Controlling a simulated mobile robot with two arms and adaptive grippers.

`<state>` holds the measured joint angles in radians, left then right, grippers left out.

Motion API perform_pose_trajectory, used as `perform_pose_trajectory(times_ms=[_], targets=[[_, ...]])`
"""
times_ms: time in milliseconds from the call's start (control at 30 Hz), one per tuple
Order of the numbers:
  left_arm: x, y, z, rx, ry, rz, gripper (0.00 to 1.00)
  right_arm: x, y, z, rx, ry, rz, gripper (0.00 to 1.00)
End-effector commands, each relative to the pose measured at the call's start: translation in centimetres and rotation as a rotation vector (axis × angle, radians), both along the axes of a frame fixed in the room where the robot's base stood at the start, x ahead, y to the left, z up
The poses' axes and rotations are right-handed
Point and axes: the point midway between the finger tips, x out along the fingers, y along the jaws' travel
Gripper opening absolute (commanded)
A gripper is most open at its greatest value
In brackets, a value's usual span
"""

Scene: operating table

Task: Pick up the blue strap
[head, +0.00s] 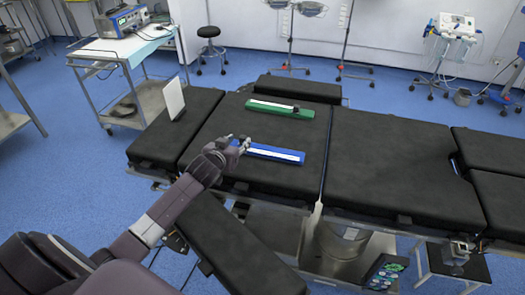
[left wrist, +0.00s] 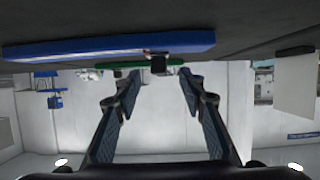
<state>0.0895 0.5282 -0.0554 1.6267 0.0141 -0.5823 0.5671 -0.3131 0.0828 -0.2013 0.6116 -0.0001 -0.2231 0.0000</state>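The blue strap (head: 275,153) lies flat on the black operating table, with a white strip along its top. It also shows in the left wrist view as a long blue bar (left wrist: 105,47) along the table surface. My left gripper (head: 239,143) is at the strap's left end in the head view and hides part of that end. In the left wrist view its two fingers (left wrist: 162,80) are spread apart with nothing held between them. Whether a finger touches the strap I cannot tell. My right gripper is in neither view.
A green strap (head: 280,109) lies farther back on the operating table (head: 375,160). A white panel (head: 174,98) stands at the table's left part. A cart (head: 90,52) with a blue device (head: 122,20) stands at the back left.

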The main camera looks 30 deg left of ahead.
Motion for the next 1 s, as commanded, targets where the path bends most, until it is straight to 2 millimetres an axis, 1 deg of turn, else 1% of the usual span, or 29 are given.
perform_pose_trajectory(times_ms=[133, 300, 433, 700, 1000], targets=[[1.7, 0.2, -0.7, -0.001, 0.0, 0.001, 0.38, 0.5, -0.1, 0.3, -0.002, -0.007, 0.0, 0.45], [3.3, 0.5, -1.5, 0.0, 0.0, 0.001, 0.38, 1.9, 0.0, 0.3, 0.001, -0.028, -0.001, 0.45], [3.8, 0.7, -1.8, 0.0, 0.0, 0.0, 0.38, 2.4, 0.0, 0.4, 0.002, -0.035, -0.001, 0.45], [3.9, 0.7, -1.8, 0.0, 0.0, 0.0, 0.37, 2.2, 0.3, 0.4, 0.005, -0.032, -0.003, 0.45], [3.8, 0.7, -1.8, 0.001, 0.0, 0.0, 0.04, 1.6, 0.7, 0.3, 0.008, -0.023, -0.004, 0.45]])
